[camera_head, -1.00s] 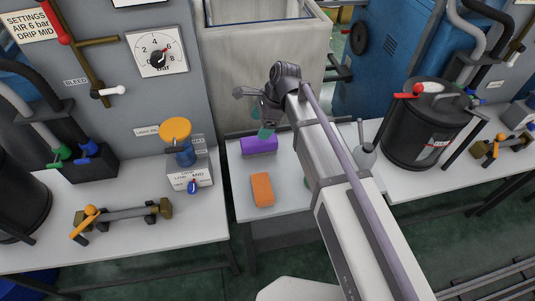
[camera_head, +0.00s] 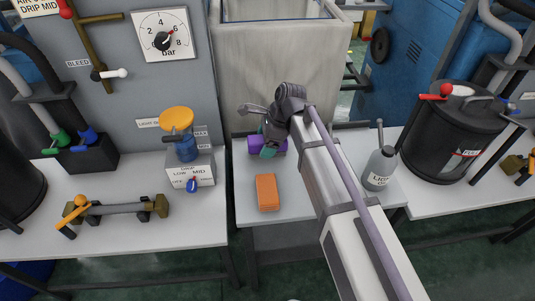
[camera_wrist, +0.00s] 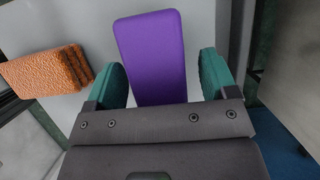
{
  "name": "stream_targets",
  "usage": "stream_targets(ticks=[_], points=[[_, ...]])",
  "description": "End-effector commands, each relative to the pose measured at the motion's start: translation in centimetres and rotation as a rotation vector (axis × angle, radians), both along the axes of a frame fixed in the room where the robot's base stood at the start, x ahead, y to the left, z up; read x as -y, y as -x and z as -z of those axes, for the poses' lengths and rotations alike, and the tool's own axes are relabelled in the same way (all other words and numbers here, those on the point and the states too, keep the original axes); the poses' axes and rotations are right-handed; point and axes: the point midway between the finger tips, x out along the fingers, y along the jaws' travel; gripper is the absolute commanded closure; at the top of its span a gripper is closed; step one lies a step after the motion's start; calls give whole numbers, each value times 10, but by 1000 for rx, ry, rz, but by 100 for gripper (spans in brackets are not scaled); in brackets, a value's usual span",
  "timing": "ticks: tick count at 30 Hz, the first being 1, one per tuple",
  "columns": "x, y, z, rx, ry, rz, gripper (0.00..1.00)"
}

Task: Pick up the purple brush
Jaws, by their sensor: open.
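The purple brush (camera_wrist: 153,50) is a purple block on the light grey table; in the wrist view it lies between and ahead of the two teal fingers of my gripper (camera_wrist: 163,78). My gripper is open, with a finger on each side of the brush's near end and a visible gap at each side. In the head view my gripper (camera_head: 268,150) is over the purple brush (camera_head: 253,142), hiding part of it. I cannot tell the remaining height between the fingers and the table.
An orange block (camera_head: 267,192), rough-sided in the wrist view (camera_wrist: 45,70), lies beside the brush. A grey bottle (camera_head: 380,167) stands at the table's right. A drip unit with an orange cap (camera_head: 176,120) is on the left bench. A pale bin (camera_head: 275,60) stands behind.

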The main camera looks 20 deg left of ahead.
Motion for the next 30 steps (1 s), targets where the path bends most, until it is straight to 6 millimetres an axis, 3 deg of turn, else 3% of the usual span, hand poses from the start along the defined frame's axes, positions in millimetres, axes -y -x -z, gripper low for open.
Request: stream_targets(ticks=[1,28,30], points=[[-1,1,8,0,0,0,21],[-1,1,8,0,0,0,21],[-1,1,8,0,0,0,28]])
